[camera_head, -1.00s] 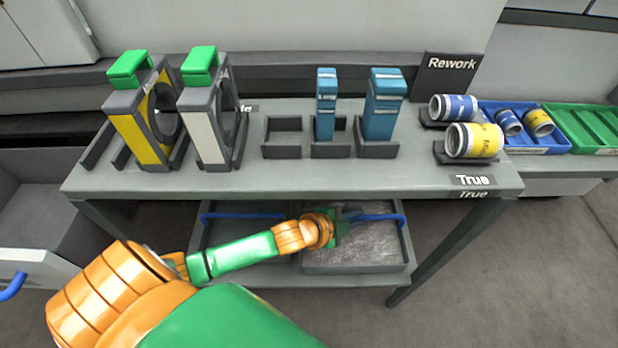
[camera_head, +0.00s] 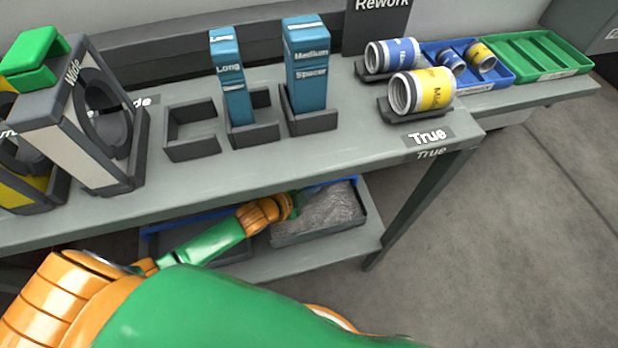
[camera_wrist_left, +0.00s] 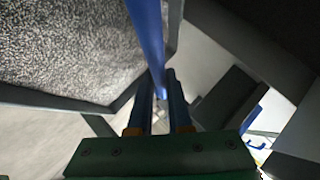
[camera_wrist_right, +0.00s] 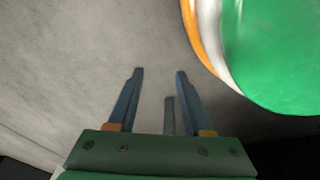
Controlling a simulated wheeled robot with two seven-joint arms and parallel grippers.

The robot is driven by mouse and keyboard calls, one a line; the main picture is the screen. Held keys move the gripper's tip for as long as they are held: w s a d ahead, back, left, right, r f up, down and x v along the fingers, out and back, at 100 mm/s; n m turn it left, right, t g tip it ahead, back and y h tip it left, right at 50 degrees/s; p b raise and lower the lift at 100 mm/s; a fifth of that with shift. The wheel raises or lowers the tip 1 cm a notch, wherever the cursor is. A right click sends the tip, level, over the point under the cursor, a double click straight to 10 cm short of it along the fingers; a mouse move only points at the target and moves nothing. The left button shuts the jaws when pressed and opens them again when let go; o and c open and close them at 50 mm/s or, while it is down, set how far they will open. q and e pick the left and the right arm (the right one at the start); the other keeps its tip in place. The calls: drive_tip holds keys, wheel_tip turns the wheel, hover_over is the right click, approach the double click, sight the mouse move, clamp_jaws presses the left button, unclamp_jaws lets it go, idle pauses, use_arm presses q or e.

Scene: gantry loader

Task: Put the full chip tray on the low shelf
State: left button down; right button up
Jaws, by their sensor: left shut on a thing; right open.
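The full chip tray (camera_head: 322,230), heaped with grey chips, is at the right of the low shelf (camera_head: 300,262) under the table. Whether it rests on the shelf or hangs just above it, I cannot tell. My left gripper (camera_head: 296,204) is at its back side, shut on its blue handle (camera_wrist_left: 148,40). In the left wrist view the handle bar runs between the fingers (camera_wrist_left: 160,105), with the chips beside it. My right gripper (camera_wrist_right: 155,75) is open and empty over bare grey floor. It is not seen in the head view.
A second, dark tray (camera_head: 160,240) sits left on the low shelf, partly behind my arm. The tabletop (camera_head: 200,175) above holds wide frames, blue spacer boxes and cans. A table leg (camera_head: 420,205) stands right of the full tray. The floor at right is clear.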

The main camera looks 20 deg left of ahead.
sight(311, 200)
use_arm(q)
wheel_tip(311, 200, down, 3)
drive_tip(key=shift+r+b, duration=0.1)
drive_tip(key=shift+b, duration=0.5)
drive_tip(key=c, duration=1.3)
unclamp_jaws()
drive_tip(key=o, duration=0.5)
drive_tip(key=shift+c, duration=0.2)
use_arm(e)
drive_tip(key=shift+w+a, duration=0.6)
drive_tip(key=shift+w, duration=0.1)
use_arm(q)
drive_tip(key=shift+s, duration=0.1)
